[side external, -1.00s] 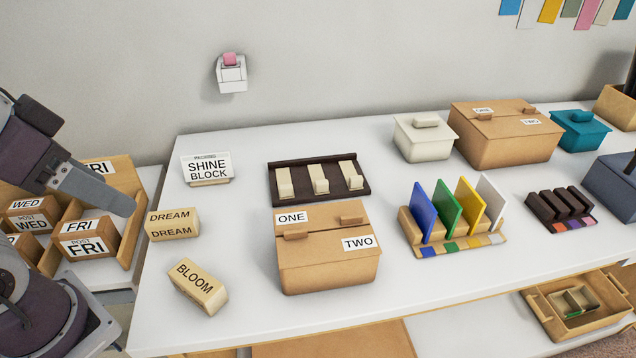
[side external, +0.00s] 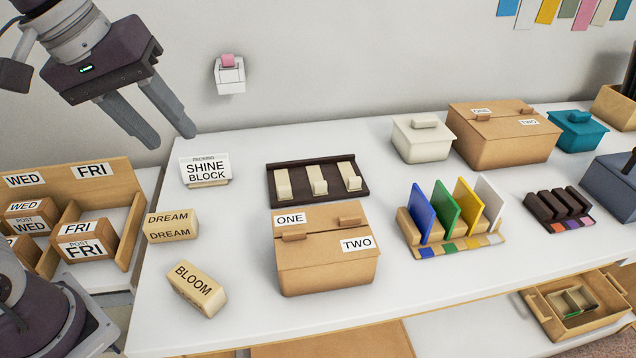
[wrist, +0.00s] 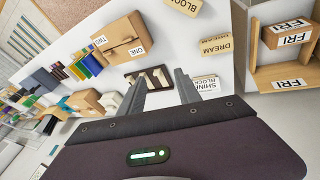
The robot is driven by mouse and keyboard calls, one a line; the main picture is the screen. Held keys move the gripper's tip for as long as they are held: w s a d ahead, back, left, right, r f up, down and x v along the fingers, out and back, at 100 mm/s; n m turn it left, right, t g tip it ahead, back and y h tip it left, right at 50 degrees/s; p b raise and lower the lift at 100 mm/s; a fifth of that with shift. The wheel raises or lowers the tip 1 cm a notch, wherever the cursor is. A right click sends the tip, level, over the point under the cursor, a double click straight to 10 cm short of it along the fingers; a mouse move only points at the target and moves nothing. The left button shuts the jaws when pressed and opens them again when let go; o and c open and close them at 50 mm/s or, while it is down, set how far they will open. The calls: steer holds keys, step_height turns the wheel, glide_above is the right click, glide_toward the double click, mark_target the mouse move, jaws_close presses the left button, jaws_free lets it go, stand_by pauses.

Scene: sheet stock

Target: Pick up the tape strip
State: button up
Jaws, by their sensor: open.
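A small pink piece (side external: 228,60), which looks like the tape, sits at the top of a white dispenser (side external: 230,78) on the back wall. Whether a separate strip hangs from it is too small to tell. My gripper (side external: 170,138) is at the upper left in the side view, left of the dispenser and apart from it. Its fingers are spread, empty and point down to the right. In the wrist view the open fingers (wrist: 161,76) point toward the table; the pink piece and dispenser cannot be made out there.
The white table (side external: 240,250) holds a SHINE BLOCK sign (side external: 206,169), DREAM (side external: 171,225) and BLOOM (side external: 196,288) blocks, a dark rack (side external: 318,180) and a ONE/TWO box (side external: 328,262). A wooden WED/FRI organiser (side external: 110,180) stands at left. The wall around the dispenser is clear.

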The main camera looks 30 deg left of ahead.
steer(key=w+f+n+g, duration=0.1)
steer(key=w+f+n, duration=0.2)
steer(key=w+n, duration=0.75)
steer(key=n+g, duration=0.2)
steer(key=n, duration=0.7)
glide_toward(320, 183)
steer(key=a, duration=0.1)
steer(key=f, duration=0.3)
steer(key=d+f, duration=0.1)
steer(key=f, duration=0.2)
steer(key=w+f, duration=0.1)
steer(key=f, duration=0.2)
steer(key=shift+w+d, duration=0.1)
steer(key=shift+d, duration=0.15)
jaws_close()
